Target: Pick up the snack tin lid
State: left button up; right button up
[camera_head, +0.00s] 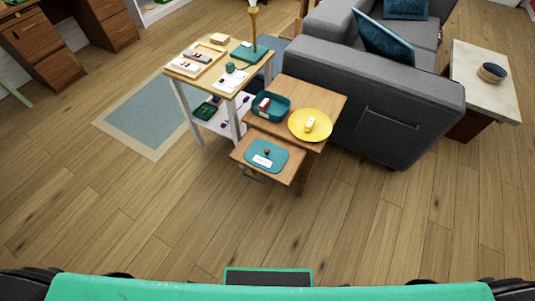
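A teal lid (254,153) with rounded corners, a small brown knob and a white label lies flat on the lower wooden surface (239,152), at the front of the small wooden table. I take it to be the snack tin lid. Behind it, on the higher wooden top (327,97), stands an open teal tin (284,113) with a red and white item inside.
A yellow plate (298,129) with a pale item sits right of the tin. A white-legged side table (180,66) holding several small things adjoins at the back left. A grey sofa (425,105) stands to the right. The wooden floor (200,220) in front is clear.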

aim_at(268, 156)
jog(key=z, duration=0.9)
jog(key=k+j+z, duration=0.5)
jog(key=j+z, duration=0.15)
jog(key=j, duration=0.2)
